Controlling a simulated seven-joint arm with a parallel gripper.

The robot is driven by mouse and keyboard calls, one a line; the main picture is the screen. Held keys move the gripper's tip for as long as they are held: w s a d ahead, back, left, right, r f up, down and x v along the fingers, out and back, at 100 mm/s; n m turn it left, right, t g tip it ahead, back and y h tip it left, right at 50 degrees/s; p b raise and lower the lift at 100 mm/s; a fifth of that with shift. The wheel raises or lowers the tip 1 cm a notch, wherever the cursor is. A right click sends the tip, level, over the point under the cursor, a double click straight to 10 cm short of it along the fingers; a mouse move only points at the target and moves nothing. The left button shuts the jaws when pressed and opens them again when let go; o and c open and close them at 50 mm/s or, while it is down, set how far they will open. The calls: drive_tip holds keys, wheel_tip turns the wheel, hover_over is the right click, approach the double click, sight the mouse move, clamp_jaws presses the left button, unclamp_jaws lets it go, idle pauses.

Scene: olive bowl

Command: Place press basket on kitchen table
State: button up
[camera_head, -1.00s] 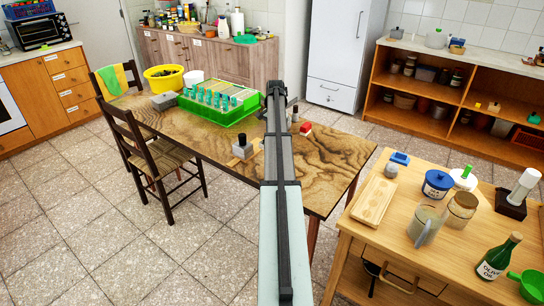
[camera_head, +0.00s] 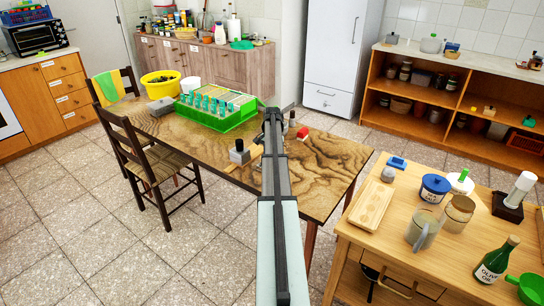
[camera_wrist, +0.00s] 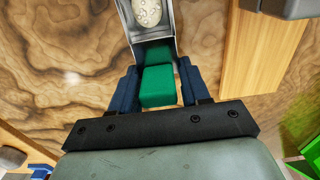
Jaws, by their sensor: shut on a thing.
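The kitchen table (camera_head: 190,143) is the long table with swirling brown grain in the head view; its top also fills much of the wrist view (camera_wrist: 60,60). In the wrist view, a metal press basket (camera_wrist: 166,22) with a green handle (camera_wrist: 158,88) is at the top centre, with a pale, dotted oval inside. My gripper (camera_wrist: 158,90) has its two blue fingers shut on the green handle. The table surface is behind the basket; I cannot tell whether they touch. In the head view my arm hides the gripper and the basket.
A green rack (camera_head: 218,108) stands on the far part of the table. A grey block with a dark knob (camera_head: 239,152) is left of my arm, near a wooden board (camera_wrist: 265,65). A small red-topped item (camera_head: 302,134) is to the right. A chair (camera_head: 160,165) stands along the left side.

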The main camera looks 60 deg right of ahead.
drive_tip(key=shift+f, duration=0.15)
drive_tip(key=o, duration=1.2)
drive_tip(key=shift+c, duration=0.2)
wheel_tip(320, 180, up, 12)
drive_tip(key=shift+r, duration=0.2)
